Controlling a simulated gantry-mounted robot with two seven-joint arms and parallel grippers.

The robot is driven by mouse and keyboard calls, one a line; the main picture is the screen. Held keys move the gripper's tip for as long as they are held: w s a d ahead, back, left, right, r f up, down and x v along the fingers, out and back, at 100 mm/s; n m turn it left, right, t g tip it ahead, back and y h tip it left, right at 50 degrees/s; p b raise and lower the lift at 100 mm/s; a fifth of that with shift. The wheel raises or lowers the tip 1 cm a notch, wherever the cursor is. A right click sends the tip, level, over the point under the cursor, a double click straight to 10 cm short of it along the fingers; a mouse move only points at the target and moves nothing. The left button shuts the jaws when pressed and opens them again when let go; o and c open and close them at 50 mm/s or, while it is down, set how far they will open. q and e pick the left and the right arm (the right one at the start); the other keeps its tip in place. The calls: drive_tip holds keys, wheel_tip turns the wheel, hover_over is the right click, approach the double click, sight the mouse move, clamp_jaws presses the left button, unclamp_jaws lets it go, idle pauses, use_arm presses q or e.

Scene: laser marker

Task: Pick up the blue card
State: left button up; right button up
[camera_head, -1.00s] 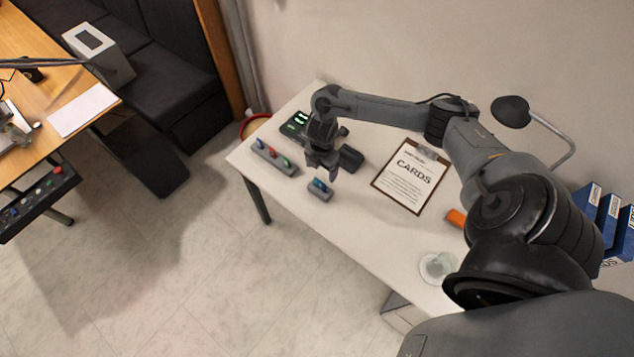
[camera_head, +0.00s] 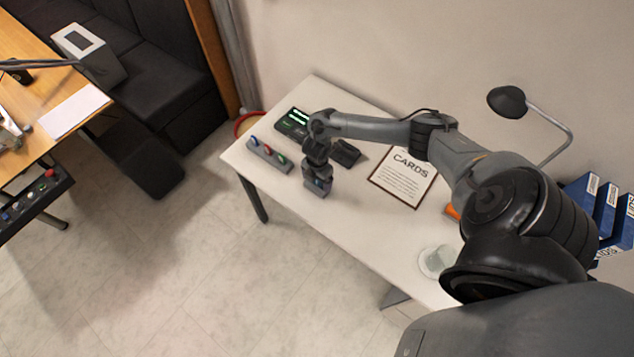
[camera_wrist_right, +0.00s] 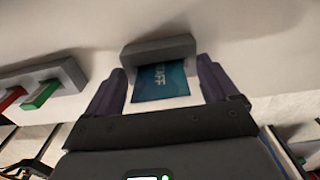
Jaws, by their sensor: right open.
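The blue card (camera_wrist_right: 160,82) stands in a small grey holder (camera_wrist_right: 158,50) on the white table, and white lettering shows on its face. In the right wrist view it lies between the two open fingers of my right gripper (camera_wrist_right: 158,90), with a gap on each side. In the head view my right gripper (camera_head: 317,180) is low over the holder and hides most of the card. My left gripper is not in view.
A grey rack with coloured cards (camera_head: 268,155) stands left of my gripper. A device with green lights (camera_head: 293,121) and a black object (camera_head: 346,153) are behind it. A CARDS clipboard (camera_head: 402,182) lies to the right. A lamp (camera_head: 508,101) stands at the back right.

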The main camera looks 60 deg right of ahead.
drive_tip(key=c, duration=1.2)
drive_tip(key=shift+r, duration=0.85)
drive_tip(key=s+a+r+p, duration=0.1)
drive_tip(key=s+r, duration=0.2)
drive_tip(key=s+a+r+p, duration=0.1)
drive_tip(key=s+r, duration=0.2)
drive_tip(key=s, duration=0.1)
drive_tip(key=s+a+r+p, duration=0.1)
drive_tip(key=s+a+r, duration=0.1)
drive_tip(key=s+r, duration=0.1)
drive_tip(key=shift+s+r, duration=0.15)
drive_tip(key=shift+s, duration=0.35)
